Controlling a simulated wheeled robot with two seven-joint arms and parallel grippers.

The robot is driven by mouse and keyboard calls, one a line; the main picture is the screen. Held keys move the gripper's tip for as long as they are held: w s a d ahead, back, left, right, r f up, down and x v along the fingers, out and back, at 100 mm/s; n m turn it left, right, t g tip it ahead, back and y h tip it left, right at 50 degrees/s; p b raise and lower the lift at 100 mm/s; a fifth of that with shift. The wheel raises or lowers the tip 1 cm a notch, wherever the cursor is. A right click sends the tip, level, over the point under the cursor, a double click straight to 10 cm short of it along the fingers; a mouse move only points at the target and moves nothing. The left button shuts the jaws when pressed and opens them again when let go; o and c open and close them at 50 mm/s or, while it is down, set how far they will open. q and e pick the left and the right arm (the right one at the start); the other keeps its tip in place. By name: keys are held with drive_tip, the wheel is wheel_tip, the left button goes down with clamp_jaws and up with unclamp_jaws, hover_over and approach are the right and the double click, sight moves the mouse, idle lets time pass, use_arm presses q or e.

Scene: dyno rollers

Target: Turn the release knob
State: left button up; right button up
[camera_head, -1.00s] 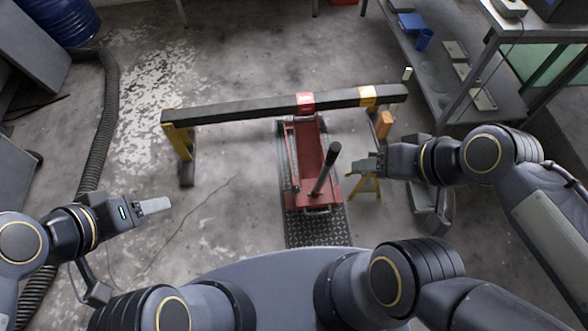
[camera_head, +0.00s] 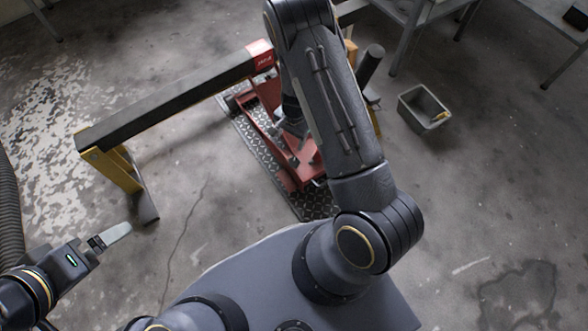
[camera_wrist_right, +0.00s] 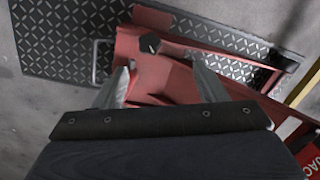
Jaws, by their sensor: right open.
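The red floor jack (camera_head: 296,176) stands on a dark tread-plate mat (camera_head: 262,150) in the head view, partly hidden behind my right arm. In the right wrist view, a small black six-sided knob (camera_wrist_right: 150,43) sits on the red jack body (camera_wrist_right: 152,72). My right gripper (camera_wrist_right: 160,76) is open, pointing down at the jack. Its two fingers show left and right of the knob's line, with the knob beyond their tips in the picture and nothing between them. My left gripper (camera_head: 118,234) is low at the left over bare floor, away from the jack; its opening is unclear.
A long dark beam (camera_head: 170,100) on yellow stands (camera_head: 107,170) crosses behind the jack. The jack's black handle (camera_head: 370,62) rises right of my arm. A grey bin (camera_head: 424,106) stands on the floor at the right. The floor at the front right is clear.

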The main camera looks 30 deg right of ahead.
sight(294, 161)
drive_tip(key=shift+h, duration=0.5)
drive_tip(key=f+b, duration=0.1)
drive_tip(key=f, duration=0.4)
drive_tip(key=f+b, duration=0.2)
drive_tip(key=f, duration=0.2)
drive_tip(key=d+f+b, duration=0.1)
drive_tip(key=f, duration=0.4)
drive_tip(key=shift+s+f+b, duration=0.3)
drive_tip(key=shift+s, duration=0.1)
drive_tip(key=c, duration=1)
drive_tip(key=shift+o, duration=0.2)
